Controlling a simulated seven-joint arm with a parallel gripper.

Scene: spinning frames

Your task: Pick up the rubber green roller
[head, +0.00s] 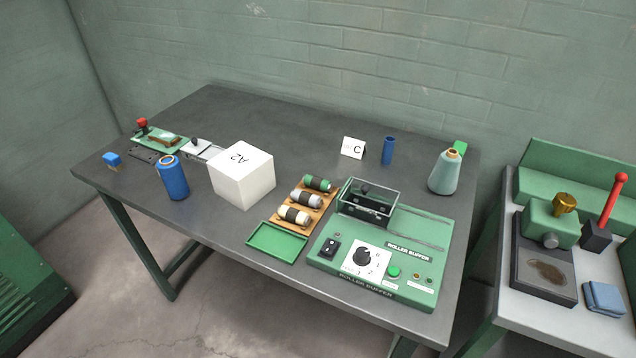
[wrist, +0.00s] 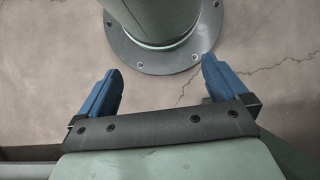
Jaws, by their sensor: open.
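The green roller (head: 317,183) lies on its side at the far end of a wooden rack (head: 322,212) on the dark table, in the head view. It has a dark band around its middle. A grey roller (head: 305,199) and a cream roller (head: 294,215) lie in the same rack, nearer the front. My gripper (wrist: 161,82) shows only in the wrist view. Its two blue fingers are wide apart with nothing between them. It points down at the concrete floor and a round bolted base. No roller shows in the wrist view.
A white box marked A2 (head: 242,174) stands left of the rack. The Roller Buffer machine (head: 375,258) is to its right, and an empty green tray (head: 277,242) lies in front. A blue cylinder (head: 388,151) and a thread cone (head: 444,173) stand behind.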

